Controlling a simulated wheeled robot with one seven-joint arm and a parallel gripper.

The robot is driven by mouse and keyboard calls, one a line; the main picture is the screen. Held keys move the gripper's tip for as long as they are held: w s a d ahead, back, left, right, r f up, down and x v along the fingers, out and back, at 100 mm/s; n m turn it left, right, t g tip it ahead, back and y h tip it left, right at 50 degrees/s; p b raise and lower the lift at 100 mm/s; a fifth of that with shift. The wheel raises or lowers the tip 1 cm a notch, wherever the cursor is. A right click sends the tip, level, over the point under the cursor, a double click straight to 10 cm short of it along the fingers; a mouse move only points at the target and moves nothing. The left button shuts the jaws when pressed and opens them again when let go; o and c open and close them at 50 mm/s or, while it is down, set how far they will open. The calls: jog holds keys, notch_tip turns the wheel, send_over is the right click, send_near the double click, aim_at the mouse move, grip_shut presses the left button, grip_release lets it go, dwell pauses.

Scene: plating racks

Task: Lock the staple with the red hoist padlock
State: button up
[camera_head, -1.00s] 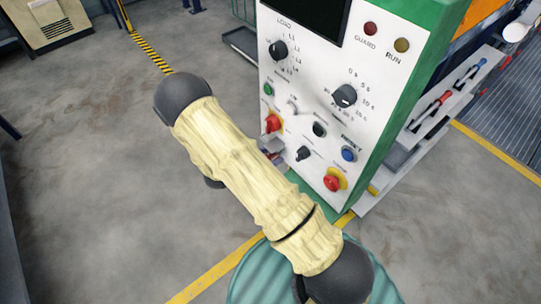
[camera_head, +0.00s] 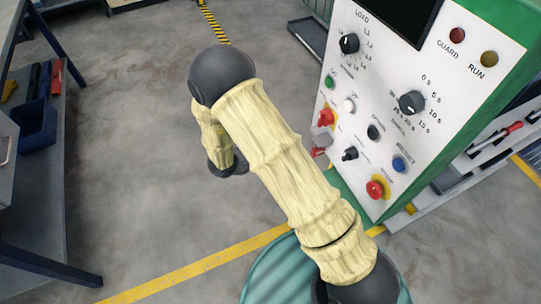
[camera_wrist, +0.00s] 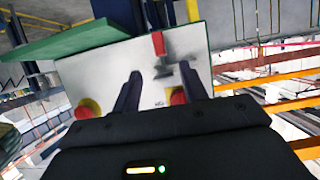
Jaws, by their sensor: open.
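In the wrist view my gripper (camera_wrist: 160,76) is open, with its two dark fingers apart and nothing seen between them. Beyond the fingers is a white panel with a red upright piece (camera_wrist: 158,43) above a small dark fitting. I cannot tell whether this red piece is the hoist padlock. In the head view the white control panel (camera_head: 385,125) stands at the right, in a green frame. A small red piece (camera_head: 319,152) shows at its left edge, too small to identify. The staple cannot be made out clearly. My gripper is hidden in the head view.
The panel carries black knobs and a red button on yellow (camera_head: 375,189). A shelf with tools (camera_head: 490,145) stands behind it at right. A dark workbench with a blue bin (camera_head: 37,125) stands at left. The grey floor (camera_head: 140,150) between is open.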

jog(key=v, duration=0.6)
dwell(0.4)
jog(key=w+d+r+n+t+y+p, duration=0.25)
jog(key=w+r+n+y, duration=0.45)
jog(key=w+r+y, duration=0.35)
jog(key=s+d+r+n+g+y+p, duration=0.1)
jog(key=s+d+r+n+g, duration=0.1)
jog(key=s+d, duration=0.3)
jog(key=s+d+r+n+g+y+p, duration=0.1)
jog(key=s+d+r+n+g, duration=0.2)
jog(key=s, duration=1)
jog(key=d+n, duration=0.1)
jog(key=d, duration=0.2)
jog(key=shift+r+n, duration=0.3)
jog(key=shift+r, duration=0.05)
